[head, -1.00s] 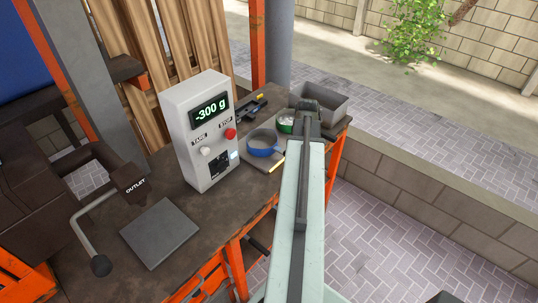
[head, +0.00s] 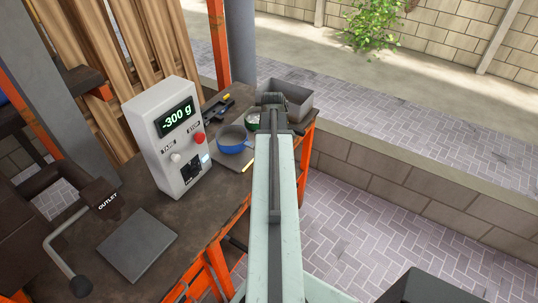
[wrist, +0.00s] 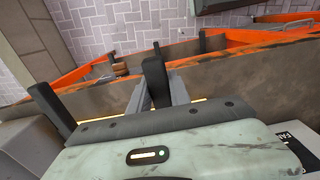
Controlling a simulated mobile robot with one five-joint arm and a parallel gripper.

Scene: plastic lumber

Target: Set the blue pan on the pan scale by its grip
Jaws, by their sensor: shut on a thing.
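The blue pan (head: 232,141) is at the bench's right part in the head view, its grip pointing right and passing behind my arm. My gripper (head: 268,146) is mostly hidden behind the arm there. In the wrist view my gripper (wrist: 158,88) is shut, with a dark upright piece between its light grey fingers; the pan bowl does not show there. The pan appears slightly above the bench. The white scale box (head: 168,138) reads -300 g. A flat grey square plate (head: 138,243) lies in front of it; whether it belongs to the scale I cannot tell.
An outlet with a bent lever (head: 58,250) is left of the plate. The bench's orange front edge (head: 215,265) runs close by my arm.

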